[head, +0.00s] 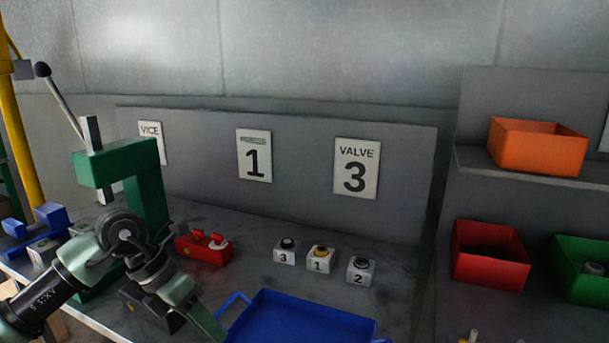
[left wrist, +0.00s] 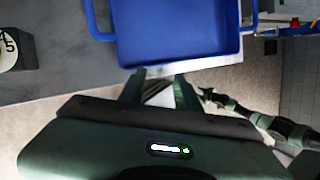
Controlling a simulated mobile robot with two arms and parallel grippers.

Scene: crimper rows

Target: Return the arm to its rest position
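My left arm comes in from the left in the head view, with its gripper (head: 208,322) low over the front of the bench, just left of the blue tray (head: 300,322). In the left wrist view the two fingers of my left gripper (left wrist: 158,88) stand apart with nothing held between them. The blue tray (left wrist: 180,58) lies beyond the fingertips there. A green jointed arm, seemingly my right one, shows at the right of that view; its gripper end (left wrist: 208,98) is too small to read.
A green press (head: 140,165) with a lever stands behind my left arm. A red block (head: 203,250) and numbered button blocks (head: 319,260) sit on the bench. Red (head: 490,256), green (head: 585,268) and orange (head: 537,147) bins are at right.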

